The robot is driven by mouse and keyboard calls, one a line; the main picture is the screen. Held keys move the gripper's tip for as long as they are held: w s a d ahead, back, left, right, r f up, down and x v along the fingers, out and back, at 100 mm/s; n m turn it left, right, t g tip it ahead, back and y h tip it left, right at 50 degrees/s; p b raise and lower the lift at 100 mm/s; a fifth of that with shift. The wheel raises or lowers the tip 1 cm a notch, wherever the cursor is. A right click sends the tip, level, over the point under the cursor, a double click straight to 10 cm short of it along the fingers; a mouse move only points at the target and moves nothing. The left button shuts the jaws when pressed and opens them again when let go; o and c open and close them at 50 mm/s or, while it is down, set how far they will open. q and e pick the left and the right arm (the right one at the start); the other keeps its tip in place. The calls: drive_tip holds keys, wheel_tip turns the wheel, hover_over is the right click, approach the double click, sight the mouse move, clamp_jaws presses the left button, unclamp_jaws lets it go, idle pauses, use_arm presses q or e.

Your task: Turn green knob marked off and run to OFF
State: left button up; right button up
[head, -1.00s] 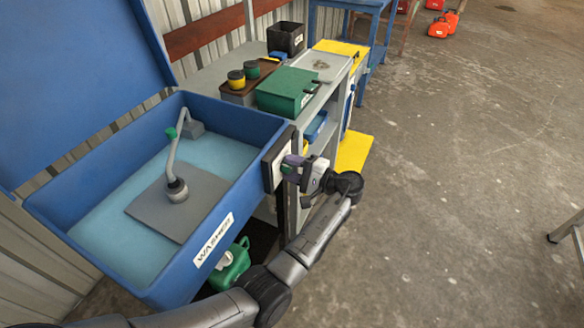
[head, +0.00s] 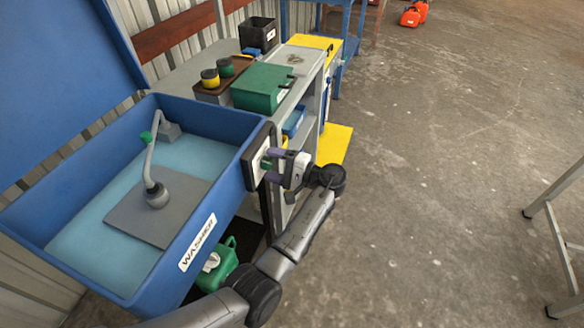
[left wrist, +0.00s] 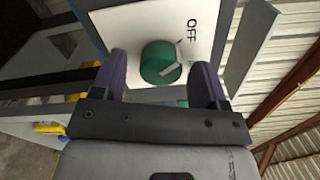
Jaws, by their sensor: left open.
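The green knob (left wrist: 160,63) sits on a white plate (left wrist: 110,22) with "OFF" printed on it. Other lettering is mostly hidden behind a finger. A pale line crosses the knob, but I cannot tell exactly which mark it points to. In the head view the knob (head: 267,165) shows as a small green patch on the end of the blue washer (head: 199,262). My left gripper (head: 270,165) is open, its two purple fingers on either side of the knob, with gaps visible in the left wrist view (left wrist: 165,75). My right gripper is not in view.
The washer's lid stands open. A grey bench (head: 180,80) with a green box (head: 262,88) stands behind it. A green can (head: 218,265) is on the floor below. A metal stand (head: 545,205) is at the right. The concrete floor between is clear.

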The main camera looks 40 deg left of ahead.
use_arm(q)
drive_tip(key=p+v, duration=0.1)
drive_tip(key=v, duration=1.2)
drive_tip(key=shift+d, duration=0.1)
